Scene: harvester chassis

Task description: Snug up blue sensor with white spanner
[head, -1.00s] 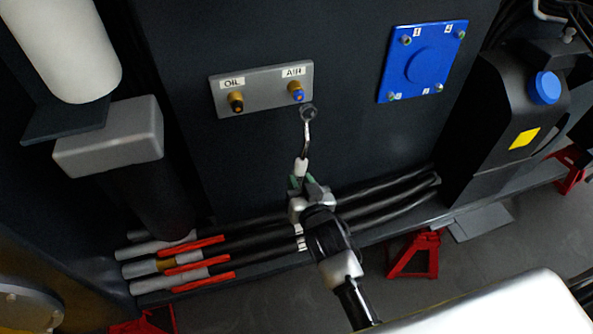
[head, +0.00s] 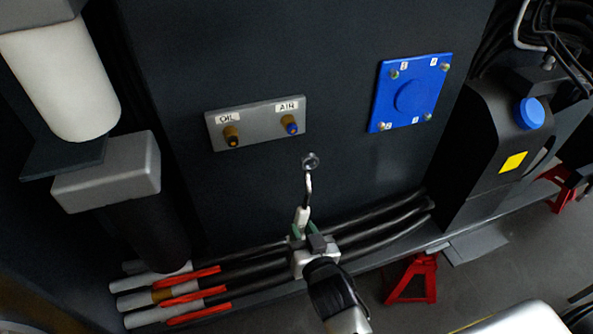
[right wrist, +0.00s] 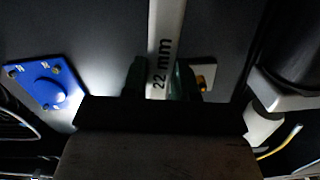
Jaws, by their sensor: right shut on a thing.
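The blue sensor (head: 291,127) is a brass fitting with a blue centre under the AIR label, at the right of a grey plate (head: 262,122). My right gripper (head: 306,236) is below the plate, shut on the white spanner (head: 302,216). The spanner's ring end (head: 310,161) points up and sits below and slightly right of the sensor, apart from it in the picture. In the right wrist view the white handle (right wrist: 167,45) reads "22 mm" between the fingers (right wrist: 162,85); its ring end is out of frame. My left gripper is not in view.
A dark-centred brass sensor (head: 231,137) sits under the OIL label. A blue panel (head: 410,95) is to the right, beside a black tank (head: 480,150) with a blue cap. Black hoses (head: 385,220) run behind my gripper. A grey-topped column (head: 107,188) stands left.

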